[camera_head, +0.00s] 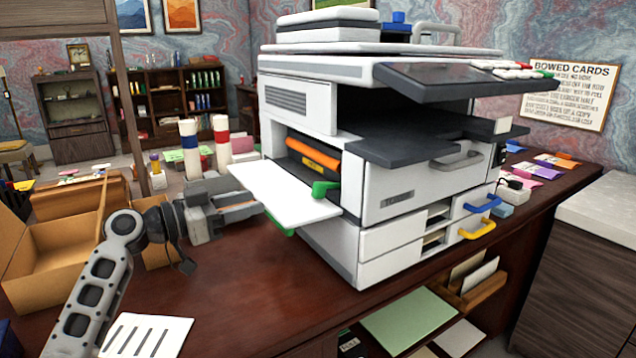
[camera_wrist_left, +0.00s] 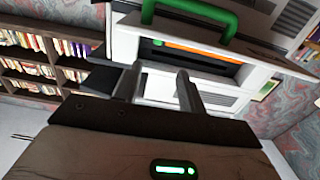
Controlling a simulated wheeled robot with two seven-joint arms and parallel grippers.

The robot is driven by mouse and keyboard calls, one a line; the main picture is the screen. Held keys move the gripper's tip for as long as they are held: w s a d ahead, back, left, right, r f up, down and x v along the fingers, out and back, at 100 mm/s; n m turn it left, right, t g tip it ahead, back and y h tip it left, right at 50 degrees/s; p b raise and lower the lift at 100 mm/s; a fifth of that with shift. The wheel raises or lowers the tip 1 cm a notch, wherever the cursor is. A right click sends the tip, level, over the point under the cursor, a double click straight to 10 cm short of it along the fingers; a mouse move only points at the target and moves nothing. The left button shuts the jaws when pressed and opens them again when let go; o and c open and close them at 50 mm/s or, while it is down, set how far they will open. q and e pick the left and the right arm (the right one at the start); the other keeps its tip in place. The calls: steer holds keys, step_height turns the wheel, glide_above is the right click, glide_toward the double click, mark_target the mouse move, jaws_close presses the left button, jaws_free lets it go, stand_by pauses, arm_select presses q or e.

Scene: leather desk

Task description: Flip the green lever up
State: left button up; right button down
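The green lever (camera_head: 322,189) sits at the lower front of the printer's opened side bay, below an orange cartridge (camera_head: 314,155). A small green part, seemingly this lever, shows in the left wrist view (camera_wrist_left: 158,42). A white side door (camera_head: 285,192) is folded down in front of the bay. A green handle (camera_wrist_left: 190,14) on the door crosses the top of the wrist view. My left gripper (camera_head: 258,208) is beside and slightly below the door's outer edge. In the wrist view its two fingers (camera_wrist_left: 160,88) are apart with nothing between them. My right gripper is not seen.
The large printer (camera_head: 400,185) stands on the dark red desk (camera_head: 270,300). Open cardboard boxes (camera_head: 60,255) are at the left, with two bottles (camera_head: 190,150) behind. Yellow (camera_head: 478,229) and blue (camera_head: 482,204) drawer handles are at the right.

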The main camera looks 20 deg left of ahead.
mark_target(315, 186)
arm_select(q)
steer(key=p+x, duration=0.2)
steer(key=x, duration=1.2)
steer(key=shift+s+d, duration=0.1)
steer(key=shift+d, duration=0.15)
steer(key=shift+p, duration=0.35)
jaws_close()
